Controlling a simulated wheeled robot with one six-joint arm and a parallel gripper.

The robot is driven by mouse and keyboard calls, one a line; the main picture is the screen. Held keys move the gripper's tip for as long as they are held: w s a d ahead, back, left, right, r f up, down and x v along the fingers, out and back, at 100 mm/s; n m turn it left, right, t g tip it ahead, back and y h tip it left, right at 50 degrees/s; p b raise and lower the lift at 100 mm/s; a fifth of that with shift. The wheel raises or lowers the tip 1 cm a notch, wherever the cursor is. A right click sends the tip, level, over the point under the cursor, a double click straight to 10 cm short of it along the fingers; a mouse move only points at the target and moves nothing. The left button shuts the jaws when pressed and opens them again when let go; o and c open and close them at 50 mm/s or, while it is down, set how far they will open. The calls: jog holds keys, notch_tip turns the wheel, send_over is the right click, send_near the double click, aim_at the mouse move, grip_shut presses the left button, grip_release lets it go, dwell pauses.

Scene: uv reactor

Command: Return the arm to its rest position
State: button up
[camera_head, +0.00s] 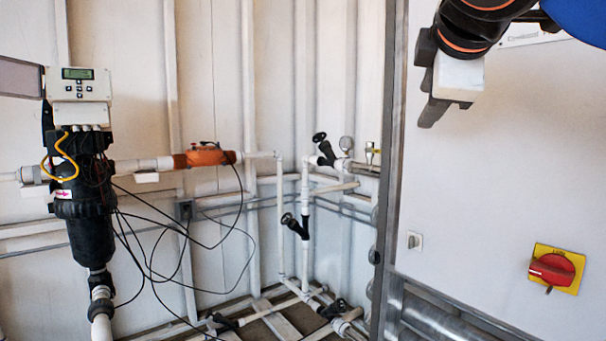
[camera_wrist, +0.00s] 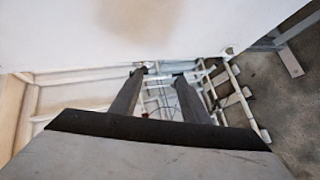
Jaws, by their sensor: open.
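My gripper (camera_wrist: 164,76) shows in the wrist view with its two dark fingers apart and nothing between them. In the head view my gripper (camera_head: 432,112) is at the upper right, in front of the white cabinet panel, with its fingers pointing down and to the left. The arm's dark and blue links enter from the top right corner. The gap between the fingers is hard to see in the head view.
The white cabinet (camera_head: 480,190) carries a red rotary switch (camera_head: 552,269) on a yellow plate, below and right of my gripper. White pipes with black valves (camera_head: 295,226) stand left of it. A black reactor unit (camera_head: 84,190) with a controller box (camera_head: 78,84) is at far left.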

jog(key=s+d+f+m+g, duration=0.1)
jog(key=d+f+m+g, duration=0.15)
jog(key=f, duration=1.05)
jog(key=s+d+f+m+g, duration=0.1)
jog(key=d+f+m+g, duration=0.2)
jog(key=f, duration=1)
jog(key=s+d+f+m+g+y, duration=0.1)
jog(key=s+f+m, duration=0.3)
jog(key=f, duration=0.8)
jog(key=s+d+f+m+g+y, duration=0.1)
jog(key=s+f+m, duration=0.4)
jog(key=f, duration=0.8)
jog(key=shift+s+d+f+g+y, duration=0.3)
jog(key=shift+s+d+g, duration=0.2)
jog(key=shift+d, duration=0.25)
jog(key=shift+r, duration=0.1)
